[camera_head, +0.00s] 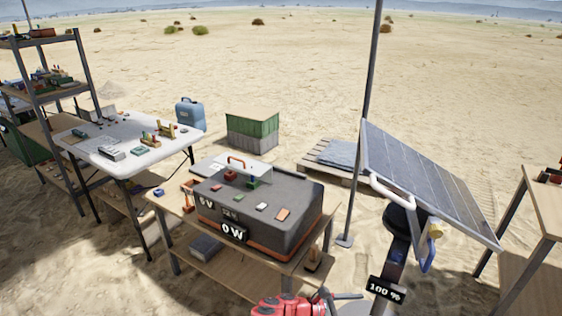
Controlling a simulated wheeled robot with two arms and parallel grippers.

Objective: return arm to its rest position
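Neither my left gripper nor my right gripper can be made out in the head view, so their openings do not show. A red part (279,306) with grey metal pieces is cut off by the bottom edge; I cannot tell whether it belongs to one of my arms.
A wooden table (171,212) bears a dark case (222,207) reading "0 W". A tilted solar panel (415,180) stands right, above a "100 %" sign. A white table (117,165), shelf rack (83,62), green crate (252,127) and pole (368,80) stand around. Open sand lies beyond.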

